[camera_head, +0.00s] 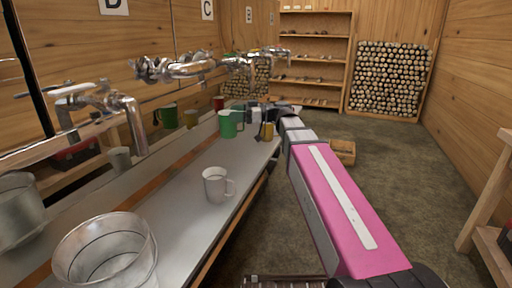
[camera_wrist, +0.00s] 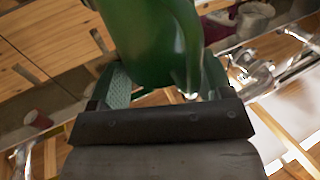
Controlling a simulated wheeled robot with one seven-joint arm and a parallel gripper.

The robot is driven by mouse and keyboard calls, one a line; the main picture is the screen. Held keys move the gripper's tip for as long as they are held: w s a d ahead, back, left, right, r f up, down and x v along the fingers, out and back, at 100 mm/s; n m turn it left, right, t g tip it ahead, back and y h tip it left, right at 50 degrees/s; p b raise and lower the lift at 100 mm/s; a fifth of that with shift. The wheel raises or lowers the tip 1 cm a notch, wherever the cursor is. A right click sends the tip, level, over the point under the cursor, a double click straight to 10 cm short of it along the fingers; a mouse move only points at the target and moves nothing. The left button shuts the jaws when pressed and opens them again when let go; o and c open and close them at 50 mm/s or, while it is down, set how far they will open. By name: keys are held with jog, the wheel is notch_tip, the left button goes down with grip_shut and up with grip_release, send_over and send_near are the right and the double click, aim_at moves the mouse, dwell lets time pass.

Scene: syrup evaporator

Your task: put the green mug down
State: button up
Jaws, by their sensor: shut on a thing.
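The green mug (camera_head: 228,123) is over the far part of the grey metal shelf, at the end of my arm. In the wrist view the green mug (camera_wrist: 155,40) fills the top middle, very close. My gripper (camera_wrist: 165,80) is shut on it, with a finger on either side. In the head view my gripper (camera_head: 250,115) is small and partly hidden at the mug's right side. I cannot tell whether the mug's base touches the shelf.
A white mug (camera_head: 215,186) stands nearer on the shelf (camera_head: 185,225), with a clear bucket (camera_head: 105,252) in front. Metal taps (camera_head: 110,102) overhang the shelf's left side. Bare shelf lies between the white and green mugs.

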jog(key=shift+w, duration=0.2)
jog(key=shift+w+d+f, duration=1.25)
jog(key=shift+d+f, duration=0.2)
jog(key=shift+f, duration=0.4)
jog(key=shift+w+d+f, duration=1.3)
jog(key=shift+d+f, duration=0.15)
jog(key=shift+f, duration=0.35)
jog(key=shift+w+d+f, duration=1.25)
jog(key=shift+d+f, duration=0.2)
jog(key=shift+f, duration=0.4)
jog(key=shift+f, duration=0.1)
jog(key=o, duration=1.2)
